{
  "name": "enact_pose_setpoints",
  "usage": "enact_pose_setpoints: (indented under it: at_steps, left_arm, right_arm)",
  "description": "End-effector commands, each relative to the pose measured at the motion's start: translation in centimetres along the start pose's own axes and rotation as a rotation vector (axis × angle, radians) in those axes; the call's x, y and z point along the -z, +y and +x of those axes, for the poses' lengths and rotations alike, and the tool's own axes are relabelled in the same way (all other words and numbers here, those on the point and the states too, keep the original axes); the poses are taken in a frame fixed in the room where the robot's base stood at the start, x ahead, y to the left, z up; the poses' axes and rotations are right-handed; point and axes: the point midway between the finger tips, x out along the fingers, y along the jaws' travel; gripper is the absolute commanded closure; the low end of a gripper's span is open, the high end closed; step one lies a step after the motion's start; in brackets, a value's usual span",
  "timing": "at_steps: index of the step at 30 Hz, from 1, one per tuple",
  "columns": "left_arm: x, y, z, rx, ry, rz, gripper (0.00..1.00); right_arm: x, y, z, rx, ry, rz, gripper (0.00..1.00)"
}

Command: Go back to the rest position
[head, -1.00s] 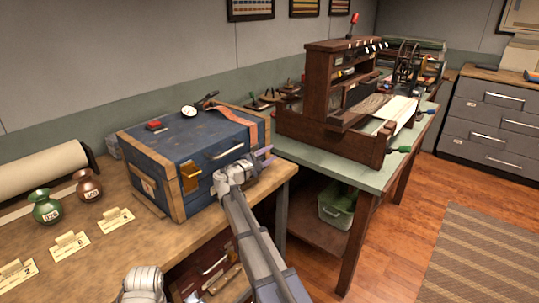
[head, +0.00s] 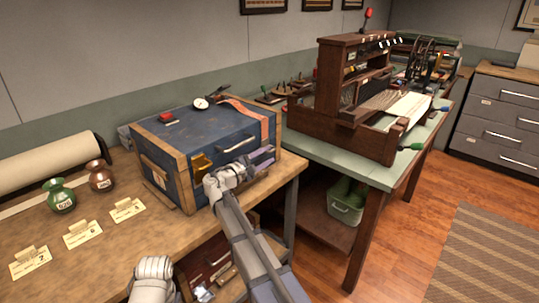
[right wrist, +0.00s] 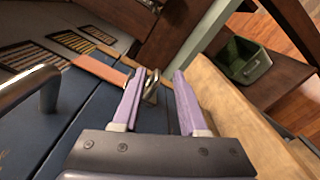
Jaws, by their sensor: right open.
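My right gripper (head: 264,157) is in front of the blue chest (head: 195,140), near its right front corner. In the right wrist view its two purple fingers (right wrist: 159,75) stand apart. A metal clasp (right wrist: 152,88) at the end of a reddish-brown strap (right wrist: 100,69) shows between them; I cannot tell whether they touch it. The strap lies over the chest lid in the head view (head: 252,112). The chest has wooden edges and a front handle (head: 238,144), and stands on the wooden table. My left gripper is not in view.
The wooden table (head: 120,235) holds a green vase (head: 60,197), a copper vase (head: 101,177) and number cards (head: 82,235). A green table (head: 350,170) with a loom (head: 345,75) stands to the right. Wooden floor (head: 405,240) lies beyond.

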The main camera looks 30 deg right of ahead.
Motion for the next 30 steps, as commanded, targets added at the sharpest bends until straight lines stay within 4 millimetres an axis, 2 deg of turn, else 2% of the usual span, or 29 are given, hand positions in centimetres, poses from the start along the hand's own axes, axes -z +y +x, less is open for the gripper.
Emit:
enact_pose_setpoints:
  at_steps: [23,26,29,30]
  left_arm:
    - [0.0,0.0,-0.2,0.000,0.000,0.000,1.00]
    - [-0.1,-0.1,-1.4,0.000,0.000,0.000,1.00]
    - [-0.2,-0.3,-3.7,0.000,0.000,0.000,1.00]
    - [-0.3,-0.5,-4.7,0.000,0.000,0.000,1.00]
  right_arm:
    - [-0.1,0.0,-0.2,0.007,0.004,0.006,0.58]
    - [-0.8,-0.3,-1.4,0.055,0.025,0.044,0.58]
    - [-1.9,-1.4,-4.1,0.171,0.070,0.122,0.58]
    - [-2.4,-2.1,-5.6,0.234,0.092,0.162,0.58]
